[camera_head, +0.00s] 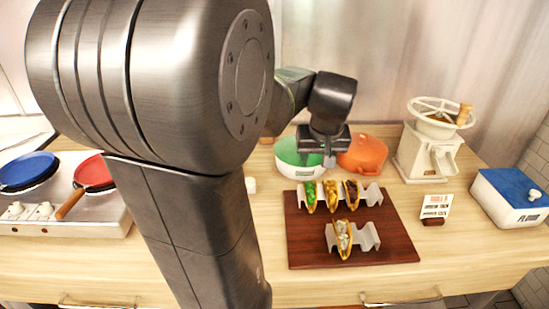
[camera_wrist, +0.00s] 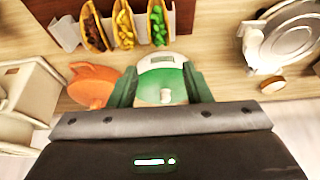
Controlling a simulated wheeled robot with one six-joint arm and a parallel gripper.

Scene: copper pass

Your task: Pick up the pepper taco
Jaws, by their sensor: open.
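Three tacos stand in a metal holder on the brown board (camera_head: 300,250). The green-filled one (camera_head: 311,197), which looks most like pepper, is at the left end. A yellow-filled taco (camera_head: 331,195) is in the middle and a dark-filled one (camera_head: 351,194) at the right. A pale-filled taco (camera_head: 343,240) stands in the front holder. In the wrist view the green-filled taco (camera_wrist: 158,24) is right of the yellow one (camera_wrist: 125,29) and dark one (camera_wrist: 95,31). My gripper (camera_head: 328,160) is open and empty, behind the tacos. Its fingers (camera_wrist: 160,92) appear over the green-and-white pot.
The green-and-white pot (camera_head: 290,152) and orange pot (camera_head: 363,153) stand behind the board. A white grinder (camera_head: 430,150), a small sign (camera_head: 436,205) and a blue-lidded box (camera_head: 510,197) are at the right. A stove with a red pan (camera_head: 94,172) is at the left.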

